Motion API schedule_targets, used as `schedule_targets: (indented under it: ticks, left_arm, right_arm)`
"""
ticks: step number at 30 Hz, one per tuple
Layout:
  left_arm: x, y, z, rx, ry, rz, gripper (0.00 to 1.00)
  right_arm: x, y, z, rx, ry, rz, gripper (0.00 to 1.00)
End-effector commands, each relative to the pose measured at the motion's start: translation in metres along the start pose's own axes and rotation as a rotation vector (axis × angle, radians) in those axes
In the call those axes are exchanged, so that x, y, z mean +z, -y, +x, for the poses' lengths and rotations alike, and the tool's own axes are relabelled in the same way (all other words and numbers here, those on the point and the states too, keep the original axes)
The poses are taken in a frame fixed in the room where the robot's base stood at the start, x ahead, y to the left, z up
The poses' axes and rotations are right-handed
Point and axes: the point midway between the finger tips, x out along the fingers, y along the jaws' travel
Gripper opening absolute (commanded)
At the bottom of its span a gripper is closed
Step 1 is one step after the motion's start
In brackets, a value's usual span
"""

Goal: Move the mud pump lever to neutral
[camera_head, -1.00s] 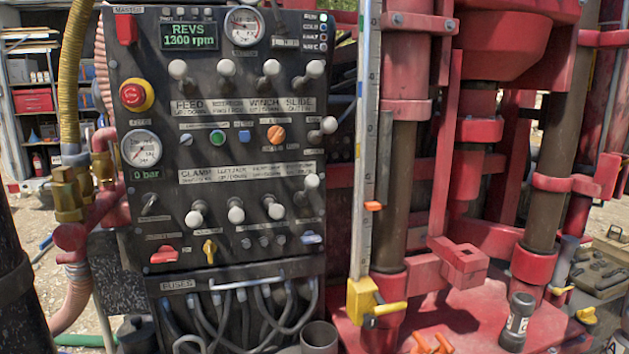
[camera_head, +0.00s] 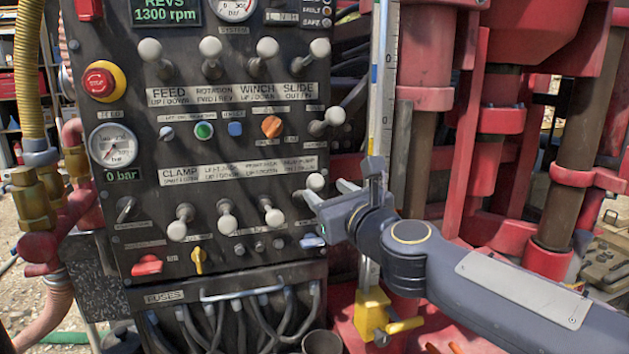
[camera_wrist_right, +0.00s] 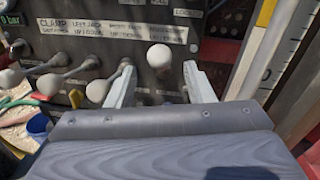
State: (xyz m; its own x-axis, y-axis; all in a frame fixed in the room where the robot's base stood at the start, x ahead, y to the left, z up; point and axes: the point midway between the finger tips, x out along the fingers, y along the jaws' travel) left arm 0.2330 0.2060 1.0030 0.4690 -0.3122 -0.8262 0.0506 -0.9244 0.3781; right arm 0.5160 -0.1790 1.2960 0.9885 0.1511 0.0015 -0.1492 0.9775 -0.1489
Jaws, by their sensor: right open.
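The mud pump lever (camera_head: 316,182) is the rightmost in the lower row of the dark control panel (camera_head: 215,100). Its white knob sits higher than the others in that row. My right gripper (camera_head: 327,192) is open at this lever, coming in from the right. In the right wrist view, the white knob (camera_wrist_right: 160,56) shows between the two spread fingers of the gripper (camera_wrist_right: 160,84), with gaps on both sides. Whether the fingers touch it cannot be told. The lever's stem is mostly hidden. My left gripper is not in view.
Three other white-knobbed levers (camera_head: 228,222) stand to the left in the same row. A lever with a sideways knob (camera_head: 334,116) sits above the gripper. A measuring rail (camera_head: 380,100) and red machinery (camera_head: 500,120) stand to the right. Cables (camera_head: 235,318) hang below the panel.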

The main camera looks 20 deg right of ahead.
Motion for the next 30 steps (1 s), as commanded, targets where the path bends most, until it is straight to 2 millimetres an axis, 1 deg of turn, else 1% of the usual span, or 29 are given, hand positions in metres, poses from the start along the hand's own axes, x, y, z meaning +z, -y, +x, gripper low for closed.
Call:
schedule_targets:
  ticks: [1,6,10,15,22,23,30]
  left_arm:
    - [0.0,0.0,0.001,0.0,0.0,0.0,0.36]
    - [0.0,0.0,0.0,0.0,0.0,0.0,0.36]
    - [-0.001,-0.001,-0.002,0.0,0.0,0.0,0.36]
    - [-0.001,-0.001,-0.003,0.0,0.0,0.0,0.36]
    - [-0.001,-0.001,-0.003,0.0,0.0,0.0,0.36]
    - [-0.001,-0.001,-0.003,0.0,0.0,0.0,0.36]
    - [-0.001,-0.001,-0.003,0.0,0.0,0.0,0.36]
  right_arm:
    - [-0.002,-0.001,0.009,0.002,-0.002,-0.001,0.48]
    - [-0.001,-0.001,0.037,0.002,-0.003,-0.002,0.48]
    - [0.0,0.0,0.053,0.002,-0.001,-0.004,0.48]
    - [-0.001,0.0,0.062,0.002,0.0,-0.006,0.48]
    - [-0.001,0.0,0.063,0.001,0.0,-0.007,0.48]
    - [-0.001,0.0,0.063,0.001,0.0,-0.007,0.45]
    - [-0.001,0.0,0.063,0.002,0.0,-0.007,0.14]
